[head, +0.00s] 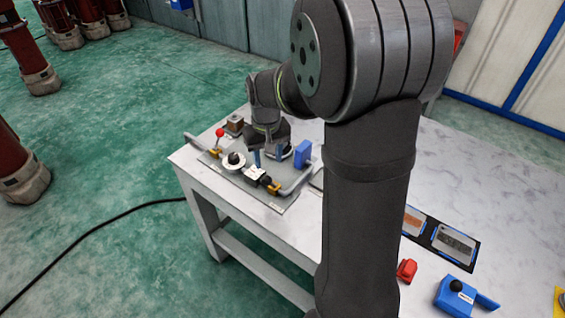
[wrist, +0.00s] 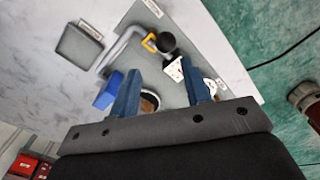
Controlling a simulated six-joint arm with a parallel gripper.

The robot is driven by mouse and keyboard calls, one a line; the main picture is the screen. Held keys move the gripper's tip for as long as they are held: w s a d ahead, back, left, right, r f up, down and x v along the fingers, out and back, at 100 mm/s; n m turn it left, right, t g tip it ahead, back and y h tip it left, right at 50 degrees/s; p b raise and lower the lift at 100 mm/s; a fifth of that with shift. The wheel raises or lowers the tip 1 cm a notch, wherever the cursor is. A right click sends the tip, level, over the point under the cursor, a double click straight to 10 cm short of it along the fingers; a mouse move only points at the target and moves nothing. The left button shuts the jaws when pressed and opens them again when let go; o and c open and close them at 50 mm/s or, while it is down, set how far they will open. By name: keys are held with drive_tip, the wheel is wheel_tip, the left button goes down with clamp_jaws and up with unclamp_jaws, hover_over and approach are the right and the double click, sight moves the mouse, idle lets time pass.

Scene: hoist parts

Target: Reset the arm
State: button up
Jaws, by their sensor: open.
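My gripper (head: 268,158) is over the grey plate at the left end of the table, pointing down. In the wrist view its two blue fingers (wrist: 163,92) stand apart with nothing held between them. The grey plate (head: 285,202) carries a lever with a red knob (head: 220,133), a white disc with a black knob (head: 234,161), a white block (head: 255,173) and a blue block (head: 303,152). A round part with a brown face (wrist: 150,101) is partly hidden behind the left finger in the wrist view.
The white table (head: 500,185) extends to the right. A red part (head: 406,270), a blue part with a black knob (head: 457,297) and a dark panel (head: 440,238) lie there. Red-brown columns (head: 30,50) stand on the green floor.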

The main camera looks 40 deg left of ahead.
sight(268, 177)
wheel_tip(268, 177, down, 8)
drive_tip(key=shift+s+f, duration=0.1)
drive_tip(key=shift+s, duration=0.05)
idle(0.5)
drive_tip(key=o, duration=1.2)
drive_tip(key=shift+o, duration=0.2)
drive_tip(key=w+a+r+m, duration=0.2)
drive_tip(key=a+r+m, duration=0.6)
drive_tip(key=r+m, duration=0.45)
drive_tip(key=shift+n, duration=0.25)
wheel_tip(268, 177, down, 10)
drive_tip(key=shift+w+r, duration=0.1)
drive_tip(key=shift+r, duration=0.15)
